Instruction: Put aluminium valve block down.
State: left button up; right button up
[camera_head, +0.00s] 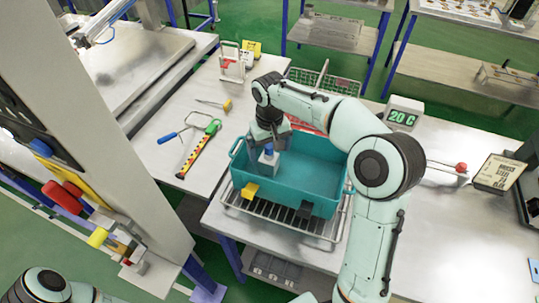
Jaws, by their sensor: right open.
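A teal bin (315,162) stands on a wire rack at the table's front edge. My left gripper is out of view; only part of my left arm shows at the lower left.
The wire rack (285,217) juts out below the bin. A display reading 20 C (402,114) is to the right. A yellow-red-green tool (199,149) lies left.

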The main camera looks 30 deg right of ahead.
notch_tip(320, 180, up, 7)
jog(key=shift+w+f, duration=0.15)
jog(key=shift+s+r, duration=0.2)
jog(key=shift+r, duration=0.5)
